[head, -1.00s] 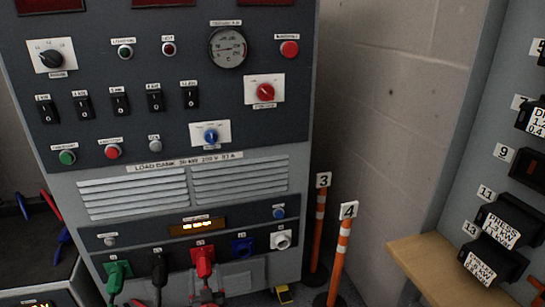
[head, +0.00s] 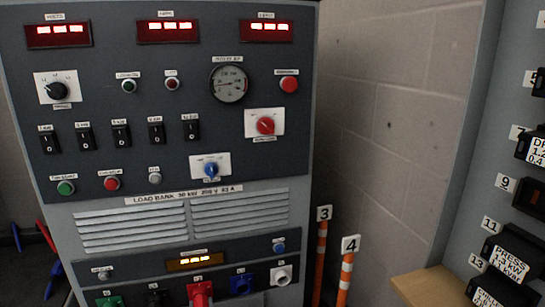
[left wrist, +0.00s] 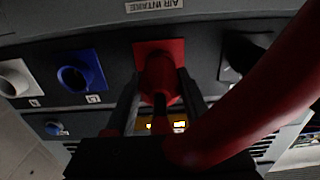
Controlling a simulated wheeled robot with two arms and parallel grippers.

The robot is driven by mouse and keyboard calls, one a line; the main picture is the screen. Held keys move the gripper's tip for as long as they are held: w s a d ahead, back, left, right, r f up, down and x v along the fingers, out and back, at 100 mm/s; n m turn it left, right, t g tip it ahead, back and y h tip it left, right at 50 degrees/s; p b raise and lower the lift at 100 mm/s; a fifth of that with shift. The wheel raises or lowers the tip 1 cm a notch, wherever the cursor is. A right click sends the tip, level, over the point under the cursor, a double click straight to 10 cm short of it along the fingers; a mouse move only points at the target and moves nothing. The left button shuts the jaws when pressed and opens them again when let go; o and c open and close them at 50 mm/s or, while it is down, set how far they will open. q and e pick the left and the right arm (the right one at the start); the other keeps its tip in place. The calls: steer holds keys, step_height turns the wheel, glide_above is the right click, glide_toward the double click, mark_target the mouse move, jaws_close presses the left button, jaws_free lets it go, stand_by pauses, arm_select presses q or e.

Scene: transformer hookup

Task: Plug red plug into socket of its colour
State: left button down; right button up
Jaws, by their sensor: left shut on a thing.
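The red plug (left wrist: 157,78) is in the jaws of my left gripper (left wrist: 160,100), with one finger on each side of it. Its front end meets the red socket plate (left wrist: 174,46) in the left wrist view; whether it is fully seated is hard to tell. A thick red cable (left wrist: 250,100) runs across the right of that view. In the head view the red plug (head: 200,294) shows at the bottom edge in front of the red socket, and the gripper lies below the picture. My right gripper is not in view.
A blue socket (head: 241,282) and white socket (head: 281,276) lie right of the red one. Black (head: 155,298) and green (head: 110,302) connectors lie left. Orange posts 3 (head: 322,250) and 4 (head: 346,270) stand right of the load bank, near a wooden ledge (head: 428,287).

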arm_select(q)
steer(key=shift+d+m+b, duration=0.1)
steer(key=shift+m+b, duration=0.3)
steer(key=shift+m, duration=0.5)
steer(key=shift+w+m+b, duration=0.1)
steer(key=shift+m+b, duration=0.2)
steer(key=shift+m, duration=0.7)
steer(key=m, duration=0.3)
steer(key=shift+m, duration=0.4)
